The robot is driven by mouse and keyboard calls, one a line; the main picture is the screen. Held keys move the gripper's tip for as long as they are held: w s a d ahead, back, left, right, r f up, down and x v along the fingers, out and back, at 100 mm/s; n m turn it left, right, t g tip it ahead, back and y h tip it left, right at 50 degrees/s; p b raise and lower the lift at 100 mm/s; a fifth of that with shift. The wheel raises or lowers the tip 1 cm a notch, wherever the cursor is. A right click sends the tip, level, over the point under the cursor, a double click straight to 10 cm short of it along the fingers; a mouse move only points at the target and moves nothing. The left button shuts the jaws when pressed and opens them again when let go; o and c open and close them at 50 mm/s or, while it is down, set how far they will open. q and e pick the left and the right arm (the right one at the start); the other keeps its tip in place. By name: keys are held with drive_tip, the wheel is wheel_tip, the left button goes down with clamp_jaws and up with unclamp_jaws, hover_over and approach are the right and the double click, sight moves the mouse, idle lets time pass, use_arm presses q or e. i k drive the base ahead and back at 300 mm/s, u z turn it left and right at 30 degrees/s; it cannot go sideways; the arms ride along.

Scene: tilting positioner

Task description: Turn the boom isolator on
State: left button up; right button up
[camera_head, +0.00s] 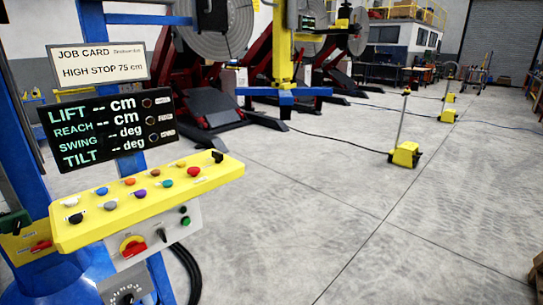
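A yellow control panel (150,200) with several coloured knobs and buttons stands at the left. On the grey box below it is a red rotary switch on a yellow plate (132,246), beside a black selector (161,235) and green and black buttons (185,221). A second red handle (41,246) sits on a yellow box at the far left. I cannot read which switch is labelled boom isolator. The black display (108,129) shows dashes for lift, reach, swing and tilt. Neither of my grippers is in view.
A job card (98,64) above the display reads high stop 75 cm. A blue post (152,270) carries the panel. Yellow floor stands (404,154) and cables are to the right. The grey floor (290,220) right of the panel is largely clear.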

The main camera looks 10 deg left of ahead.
sight(133, 249)
drive_tip(key=u, duration=0.8)
drive_tip(key=k, duration=0.3)
drive_tip(key=u, duration=0.6)
drive_tip(key=i, duration=0.45)
drive_tip(key=z, duration=0.65)
drive_tip(key=k, duration=0.65)
drive_tip(key=z, duration=0.85)
drive_tip(key=i, duration=1.25)
drive_tip(key=u, duration=0.7)
